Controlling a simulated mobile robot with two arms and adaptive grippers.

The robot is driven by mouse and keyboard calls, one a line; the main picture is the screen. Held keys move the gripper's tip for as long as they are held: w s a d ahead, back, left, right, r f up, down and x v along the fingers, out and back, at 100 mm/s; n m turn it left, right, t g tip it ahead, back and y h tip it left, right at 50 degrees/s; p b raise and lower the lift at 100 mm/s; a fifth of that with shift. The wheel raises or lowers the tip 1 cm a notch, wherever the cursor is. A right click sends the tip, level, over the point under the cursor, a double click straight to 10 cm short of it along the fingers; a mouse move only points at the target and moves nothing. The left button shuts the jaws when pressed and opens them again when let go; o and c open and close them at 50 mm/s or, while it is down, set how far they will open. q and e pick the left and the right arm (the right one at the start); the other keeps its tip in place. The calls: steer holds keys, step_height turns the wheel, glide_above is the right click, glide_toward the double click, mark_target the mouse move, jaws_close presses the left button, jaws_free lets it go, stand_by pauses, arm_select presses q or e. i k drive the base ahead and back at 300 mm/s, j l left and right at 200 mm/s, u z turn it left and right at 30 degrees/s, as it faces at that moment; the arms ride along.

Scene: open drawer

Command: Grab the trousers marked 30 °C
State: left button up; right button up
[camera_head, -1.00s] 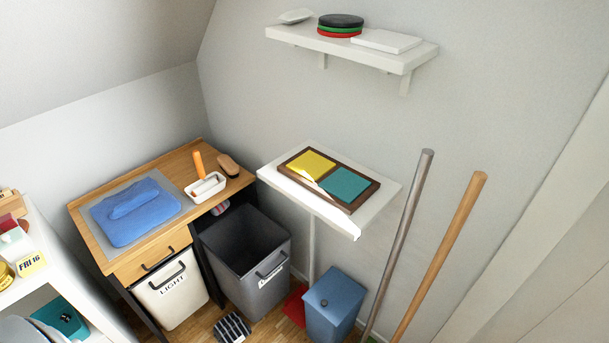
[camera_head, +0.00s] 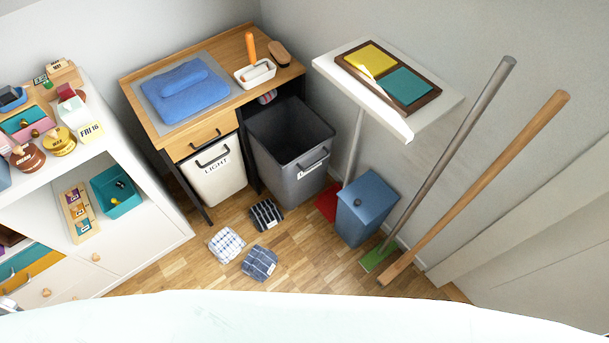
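Folded cloth items lie on the wooden floor in the middle of the view: a dark striped one (camera_head: 266,215), a white and blue checked one (camera_head: 226,245) and a dark blue plaid one (camera_head: 260,263). The striped and plaid ones carry small white tags, too small to read. A folded blue cloth (camera_head: 190,99) lies on a grey mat on the wooden desk. I cannot tell which of these is trousers, and no 30 °C mark is legible.
A white bin (camera_head: 217,178) marked LIGHT and an open dark grey bin (camera_head: 290,165) stand at the desk (camera_head: 133,88). A blue bin (camera_head: 367,207) and two poles (camera_head: 450,150) stand right. White shelves (camera_head: 150,222) are left. A pale surface (camera_head: 300,320) crosses the bottom.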

mark_target(260, 263)
steer(key=k+j+u, duration=0.15)
steer(key=k, duration=0.35)
steer(key=k+j+u, duration=0.2)
steer(key=k+j, duration=0.2)
steer(key=k, duration=0.1)
